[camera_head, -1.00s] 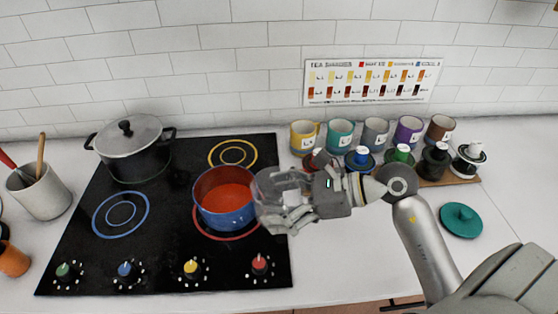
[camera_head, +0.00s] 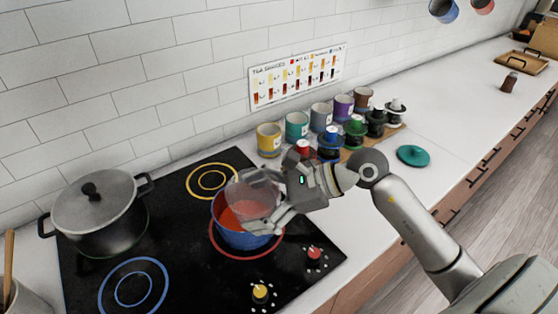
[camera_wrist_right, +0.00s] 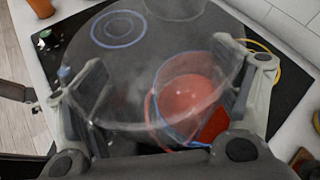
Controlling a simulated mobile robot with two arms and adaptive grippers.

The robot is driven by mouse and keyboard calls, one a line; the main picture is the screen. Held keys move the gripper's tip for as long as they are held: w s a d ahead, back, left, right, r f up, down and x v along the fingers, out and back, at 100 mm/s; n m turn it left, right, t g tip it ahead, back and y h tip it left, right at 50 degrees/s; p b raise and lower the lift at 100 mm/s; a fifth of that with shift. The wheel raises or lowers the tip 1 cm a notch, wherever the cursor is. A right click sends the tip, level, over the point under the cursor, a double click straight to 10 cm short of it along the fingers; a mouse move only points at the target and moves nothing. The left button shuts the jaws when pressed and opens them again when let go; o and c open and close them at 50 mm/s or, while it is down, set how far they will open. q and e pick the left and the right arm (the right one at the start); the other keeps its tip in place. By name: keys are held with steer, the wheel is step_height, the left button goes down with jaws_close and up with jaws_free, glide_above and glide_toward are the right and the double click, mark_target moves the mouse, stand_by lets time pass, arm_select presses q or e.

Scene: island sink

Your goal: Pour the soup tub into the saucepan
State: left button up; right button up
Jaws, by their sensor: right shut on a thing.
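My right gripper (camera_head: 270,203) is shut on a clear, see-through soup tub (camera_head: 250,192), which is tilted over the saucepan. The saucepan (camera_head: 232,236), blue outside with red soup inside, sits on the red-ringed burner. The tub hides part of the pan's opening. In the right wrist view the gripper (camera_wrist_right: 160,98) has its pads on both sides of the tub (camera_wrist_right: 125,108), and the saucepan (camera_wrist_right: 190,95) with red soup shows through its wall. The tub looks empty or nearly so; no falling stream is clear.
A lidded grey pot (camera_head: 98,215) stands on the left of the black cooktop (camera_head: 185,265). Coloured mugs (camera_head: 297,127) and several dark-based stoppered items (camera_head: 355,132) line the wall behind my arm. A teal lid (camera_head: 412,156) lies on the clear counter to the right.

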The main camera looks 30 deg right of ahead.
mark_target(259, 183)
steer(key=w+d+n, duration=0.2)
steer(key=w+n, duration=0.1)
steer(key=w+d+n+h+b, duration=0.1)
steer(key=w, duration=0.1)
steer(key=shift+w+f+n, duration=0.15)
steer(key=shift+f+n, duration=0.15)
steer(key=shift+f, duration=0.1)
steer(key=w+d+n+t+h, duration=0.1)
steer(key=w+d+n+t, duration=0.15)
steer(key=w+d, duration=0.4)
arm_select(q)
step_height(259, 183, down, 11)
steer(key=d+b, duration=0.1)
steer(key=b, duration=0.9)
steer(key=shift+d, duration=0.4)
arm_select(e)
steer(key=s+r+n+t+h, duration=0.2)
steer(key=s+r+n+t, duration=0.2)
steer(key=s+n+t, duration=0.1)
steer(key=shift+a+r+n+t, duration=0.15)
steer(key=shift+r+n+t, duration=0.1)
steer(key=shift+n+t, duration=0.6)
